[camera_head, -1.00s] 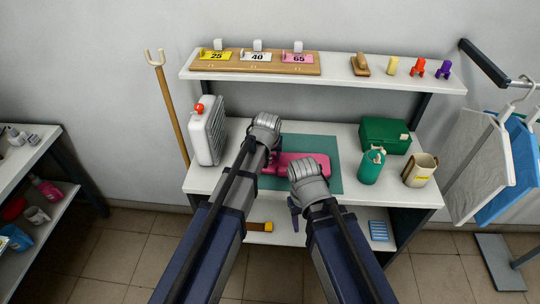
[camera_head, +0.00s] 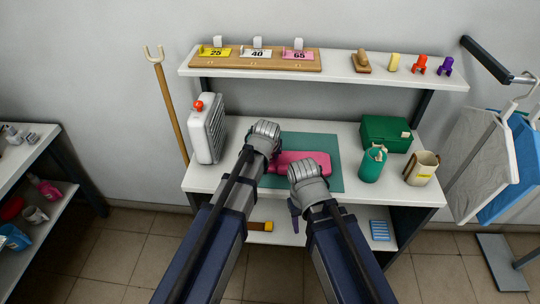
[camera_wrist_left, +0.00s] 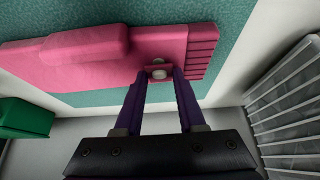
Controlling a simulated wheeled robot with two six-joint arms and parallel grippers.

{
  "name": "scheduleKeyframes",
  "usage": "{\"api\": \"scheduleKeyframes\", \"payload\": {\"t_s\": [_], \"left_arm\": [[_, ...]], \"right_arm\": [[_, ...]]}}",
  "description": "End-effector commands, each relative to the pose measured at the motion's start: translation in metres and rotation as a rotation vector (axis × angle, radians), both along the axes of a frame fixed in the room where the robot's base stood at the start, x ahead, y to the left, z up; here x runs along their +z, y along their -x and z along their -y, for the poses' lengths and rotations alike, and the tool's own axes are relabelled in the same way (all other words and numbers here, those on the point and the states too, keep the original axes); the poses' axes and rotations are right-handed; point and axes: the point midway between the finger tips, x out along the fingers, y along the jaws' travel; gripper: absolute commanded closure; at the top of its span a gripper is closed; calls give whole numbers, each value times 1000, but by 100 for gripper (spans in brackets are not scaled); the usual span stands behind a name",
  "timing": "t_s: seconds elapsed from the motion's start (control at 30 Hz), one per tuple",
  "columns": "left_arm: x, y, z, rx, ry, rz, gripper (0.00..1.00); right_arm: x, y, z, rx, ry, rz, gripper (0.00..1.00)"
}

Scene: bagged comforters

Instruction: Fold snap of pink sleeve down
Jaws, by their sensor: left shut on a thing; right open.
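The pink sleeve (camera_head: 312,160) lies on the teal mat (camera_head: 335,180) on the workbench. In the left wrist view the sleeve (camera_wrist_left: 110,65) shows a thicker raised part, a ribbed end and a flap with a pale round snap (camera_wrist_left: 158,73). My left gripper (camera_wrist_left: 160,78) is shut on the snap flap at the sleeve's edge, near the ribbed end. In the head view my left gripper (camera_head: 273,160) covers the sleeve's left end, and its fingertips are mostly hidden.
A white ribbed container (camera_head: 206,130) stands left on the bench. A green box (camera_head: 385,132), a green canister (camera_head: 372,164) and a cream jug (camera_head: 422,168) stand right. A shelf (camera_head: 335,71) with numbered tags (camera_head: 257,54) runs above the back.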

Motion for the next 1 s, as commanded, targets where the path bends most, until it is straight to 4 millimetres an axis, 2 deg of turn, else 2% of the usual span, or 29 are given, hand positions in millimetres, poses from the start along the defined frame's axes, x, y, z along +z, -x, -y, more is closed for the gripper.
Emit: {"api": "scheduleKeyframes", "payload": {"t_s": [0.17, 0.2, 0.47, 0.77, 1.0], "left_arm": [[0, 1, 0, 0, 0, -5, 100], [0, 1, 0, 0, 0, -5, 60], [0, 0, 0, 0, 0, -4, 31], [1, 1, 0, 0, 0, -4, 30], [17, 8, 0, 0, 0, -4, 30]], "right_arm": [[1, 0, 0, 0, 0, 0, 50], [1, 0, 0, 0, 0, 0, 50], [1, 0, 0, 0, 0, 0, 50], [2, 0, 0, 0, 0, 0, 50], [17, 0, 0, 0, 0, 0, 50]]}}
